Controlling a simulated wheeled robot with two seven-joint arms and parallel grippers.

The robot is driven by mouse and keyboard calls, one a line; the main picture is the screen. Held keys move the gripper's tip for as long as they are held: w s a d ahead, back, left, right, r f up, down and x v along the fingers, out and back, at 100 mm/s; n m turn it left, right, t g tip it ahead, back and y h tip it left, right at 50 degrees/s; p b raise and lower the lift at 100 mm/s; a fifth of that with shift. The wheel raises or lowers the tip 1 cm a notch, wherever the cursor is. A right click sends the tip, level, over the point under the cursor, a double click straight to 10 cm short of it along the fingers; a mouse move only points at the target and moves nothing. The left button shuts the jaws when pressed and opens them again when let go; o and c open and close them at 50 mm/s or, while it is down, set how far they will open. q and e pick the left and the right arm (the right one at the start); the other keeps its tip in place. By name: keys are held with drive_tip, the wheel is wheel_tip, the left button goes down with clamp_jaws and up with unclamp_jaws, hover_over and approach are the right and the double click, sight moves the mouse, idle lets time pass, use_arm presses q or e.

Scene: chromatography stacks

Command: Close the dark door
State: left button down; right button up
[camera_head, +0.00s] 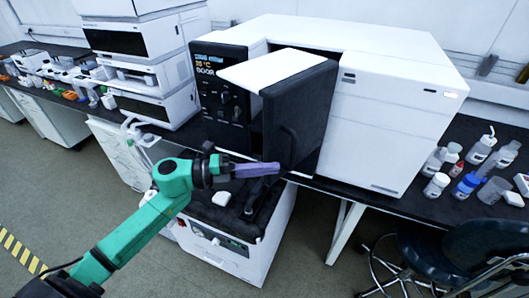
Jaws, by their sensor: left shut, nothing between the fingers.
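The dark door (298,118) is on the front of the big white oven-like instrument (390,118). It stands partly open, swung out toward me, with its pale upper edge showing and a dark curved handle on its face. My left gripper (272,169), at the end of the green arm, is shut and empty. Its fingertips are in front of the door's lower left part; I cannot tell whether they touch it. My right gripper is not in view.
A dark control panel with a lit display (206,66) is left of the door. White stacked modules (140,60) stand further left. Bottles (436,186) stand on the bench at right. A white unit (225,245) is below my left gripper, and a dark chair (455,250) is at lower right.

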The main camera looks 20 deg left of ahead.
sight(265, 159)
use_arm(q)
drive_tip(key=w+p, duration=0.1)
drive_tip(key=w+a+p, duration=0.1)
drive_tip(key=shift+w+r, duration=0.1)
drive_tip(key=shift+w, duration=0.2)
drive_tip(key=shift+a, duration=0.35)
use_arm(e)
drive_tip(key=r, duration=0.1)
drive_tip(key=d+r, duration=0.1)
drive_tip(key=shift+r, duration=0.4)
use_arm(q)
drive_tip(key=shift+d, duration=0.15)
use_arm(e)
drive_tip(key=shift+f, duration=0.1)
